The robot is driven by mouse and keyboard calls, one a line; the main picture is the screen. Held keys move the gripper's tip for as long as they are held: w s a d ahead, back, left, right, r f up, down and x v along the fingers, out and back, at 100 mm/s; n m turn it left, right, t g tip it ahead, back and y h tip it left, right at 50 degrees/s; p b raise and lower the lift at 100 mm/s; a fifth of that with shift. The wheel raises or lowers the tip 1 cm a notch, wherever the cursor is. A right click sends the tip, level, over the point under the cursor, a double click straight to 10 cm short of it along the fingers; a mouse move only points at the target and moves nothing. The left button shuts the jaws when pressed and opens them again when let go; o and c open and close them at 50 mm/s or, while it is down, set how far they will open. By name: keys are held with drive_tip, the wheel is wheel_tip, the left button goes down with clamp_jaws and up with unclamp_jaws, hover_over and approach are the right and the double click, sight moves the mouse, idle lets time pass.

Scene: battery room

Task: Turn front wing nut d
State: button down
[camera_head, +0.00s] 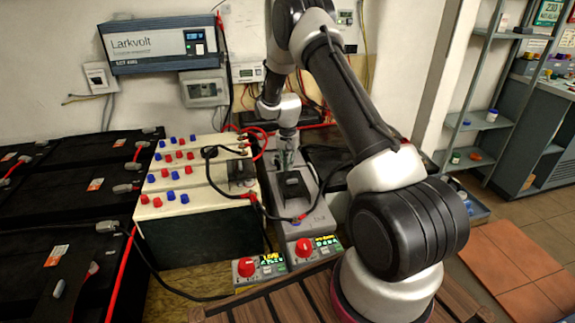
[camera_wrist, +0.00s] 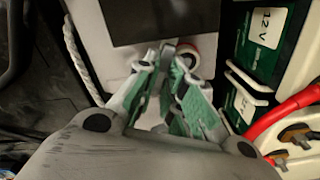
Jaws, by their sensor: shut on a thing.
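My gripper (camera_wrist: 177,58) is in the middle of the wrist view, with its green-padded fingertips close together. They are closed on a small part in front of a pale panel, which I take to be front wing nut d; the fingers hide most of it. In the head view my gripper (camera_head: 287,158) points down beside the cream-topped battery block, and the nut cannot be made out there.
The battery block (camera_head: 200,230) carries red and blue caps and cables. Black batteries (camera_head: 65,205) stand at the left. Two small boxes with red knobs (camera_head: 304,248) stand in front. A red cable (camera_wrist: 285,108) and terminals (camera_wrist: 297,136) lie right of my gripper in the wrist view.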

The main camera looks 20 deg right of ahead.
drive_tip(key=m, duration=0.6)
drive_tip(key=shift+s, duration=0.1)
drive_tip(key=m, duration=0.6)
drive_tip(key=shift+s+m, duration=0.1)
drive_tip(key=shift+m, duration=0.3)
idle(0.4)
drive_tip(key=c, duration=1.8)
unclamp_jaws()
wheel_tip(320, 180, up, 12)
